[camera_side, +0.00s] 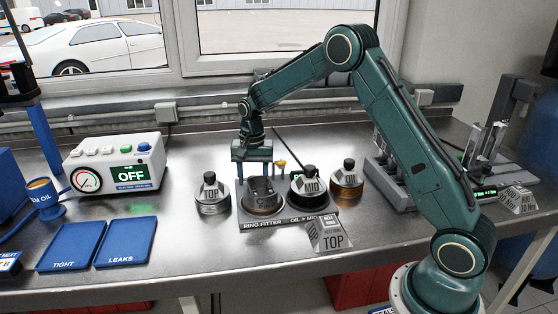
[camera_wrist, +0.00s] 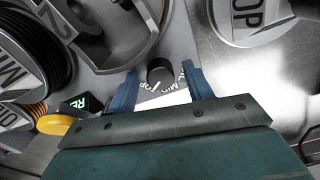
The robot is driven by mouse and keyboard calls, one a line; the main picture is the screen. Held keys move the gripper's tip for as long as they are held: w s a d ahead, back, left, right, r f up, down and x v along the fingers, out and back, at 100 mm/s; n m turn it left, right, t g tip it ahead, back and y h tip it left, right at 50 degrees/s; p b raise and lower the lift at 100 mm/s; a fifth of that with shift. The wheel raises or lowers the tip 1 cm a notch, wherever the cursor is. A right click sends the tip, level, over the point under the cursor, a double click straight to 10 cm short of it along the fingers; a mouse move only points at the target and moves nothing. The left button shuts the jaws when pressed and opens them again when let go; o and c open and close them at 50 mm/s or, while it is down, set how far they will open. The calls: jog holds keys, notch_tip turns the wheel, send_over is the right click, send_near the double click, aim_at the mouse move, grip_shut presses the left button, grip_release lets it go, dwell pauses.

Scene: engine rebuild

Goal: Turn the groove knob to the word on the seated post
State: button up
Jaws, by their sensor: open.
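The groove knob (camera_wrist: 160,70) is a small dark cylinder in the wrist view, beside a curved scale (camera_wrist: 166,84) whose words include MID and TOP. Which word it points at is too small to tell. My gripper (camera_wrist: 160,68) is open, its blue fingers on either side of the knob with gaps between; in the side view, my gripper (camera_side: 251,174) hangs at the ring fitter's back left and hides the knob. The seated post (camera_side: 310,181), marked MID, stands with black rings in the ring fitter (camera_side: 288,223). It also shows in the wrist view (camera_wrist: 12,70).
A grey piston (camera_side: 263,192) sits in the fitter, close to my gripper. A TOP post (camera_side: 211,187) stands left, another post (camera_side: 349,178) right. A yellow button (camera_wrist: 58,124) is near my gripper. Blue trays (camera_side: 70,246) lie left.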

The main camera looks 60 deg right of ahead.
jog(key=shift+c, duration=0.4)
jog(key=c, duration=0.9)
jog(key=shift+n, duration=0.4)
jog(key=n, duration=1)
jog(key=o, duration=1)
